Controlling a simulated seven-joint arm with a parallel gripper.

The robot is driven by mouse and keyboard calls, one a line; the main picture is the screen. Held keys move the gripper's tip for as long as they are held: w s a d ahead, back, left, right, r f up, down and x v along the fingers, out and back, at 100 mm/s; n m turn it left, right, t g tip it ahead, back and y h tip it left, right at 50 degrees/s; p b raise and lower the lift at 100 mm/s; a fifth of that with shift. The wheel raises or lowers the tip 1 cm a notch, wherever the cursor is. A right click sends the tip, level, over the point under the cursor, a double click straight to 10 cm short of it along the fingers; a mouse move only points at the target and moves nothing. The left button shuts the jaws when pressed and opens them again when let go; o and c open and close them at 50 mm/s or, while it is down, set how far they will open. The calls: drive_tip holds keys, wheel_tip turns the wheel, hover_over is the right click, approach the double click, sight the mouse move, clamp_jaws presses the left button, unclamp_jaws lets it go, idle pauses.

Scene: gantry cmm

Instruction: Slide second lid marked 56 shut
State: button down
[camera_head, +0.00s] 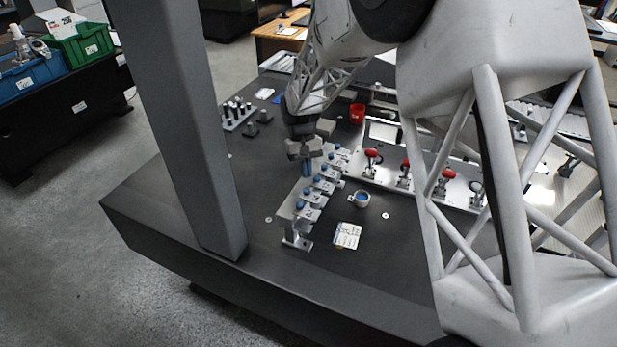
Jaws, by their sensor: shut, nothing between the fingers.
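A raised metal strip (290,210) on the dark table carries a row of blue-topped parts with small white labels. The labels are too small to read, so I cannot tell which part is the lid marked 56. My gripper (308,173) points down over the far half of this row, beside its left edge. Its fingers are shut with nothing held. I cannot tell whether the fingertips touch the strip or a lid. The gripper and wrist hide part of the far end of the row.
A red cup (357,113) and small dark blocks (251,130) stand farther back. The table's front left is clear beside a grey column (190,130).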

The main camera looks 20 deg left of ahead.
drive_tip(key=v, duration=0.9)
drive_tip(key=shift+r, duration=0.4)
drive_tip(key=shift+w+a+f, duration=0.1)
drive_tip(key=shift+w+a, duration=0.15)
drive_tip(key=shift+a, duration=0.7)
drive_tip(key=shift+f, duration=0.15)
approach(311, 195)
drive_tip(key=a+f, duration=0.1)
drive_tip(key=w+a+f, duration=0.1)
drive_tip(key=f, duration=0.1)
drive_tip(key=w+a+f, duration=0.1)
drive_tip(key=shift+w+f, duration=0.15)
drive_tip(key=shift+f, duration=0.2)
drive_tip(key=shift+s+d+f, duration=0.25)
drive_tip(key=shift+s+d, duration=0.6)
drive_tip(key=shift+s, duration=0.2)
drive_tip(key=shift+s+d, duration=0.45)
drive_tip(key=shift+s, duration=0.15)
